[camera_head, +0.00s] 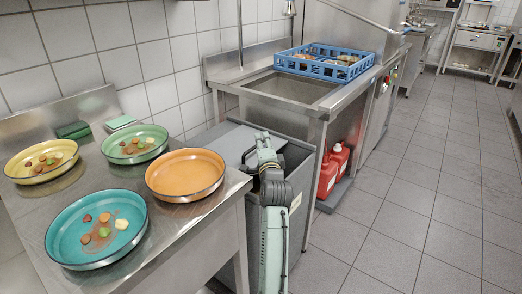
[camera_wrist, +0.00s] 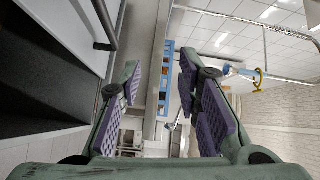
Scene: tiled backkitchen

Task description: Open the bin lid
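The grey bin (camera_head: 298,188) stands between the steel table and the sink unit. Its grey lid (camera_head: 226,141) shows as a flat panel left of my gripper. A dark gap shows at the bin's top, right of my gripper, so the lid appears at least partly raised; how far is unclear. My gripper (camera_head: 263,143) is at the bin's top, beside the lid's right edge. In the wrist view, its purple finger pads (camera_wrist: 160,95) are apart with nothing between them. A grey panel and a dark area lie left of the fingers. Contact with the lid cannot be told.
The steel table (camera_head: 165,238) at left holds several food-soiled plates, an orange plate (camera_head: 185,173) and green sponges. A blue crate (camera_head: 323,63) sits over the sink (camera_head: 290,88). Red bottles (camera_head: 328,176) stand below. The tiled floor (camera_head: 430,190) at right is clear.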

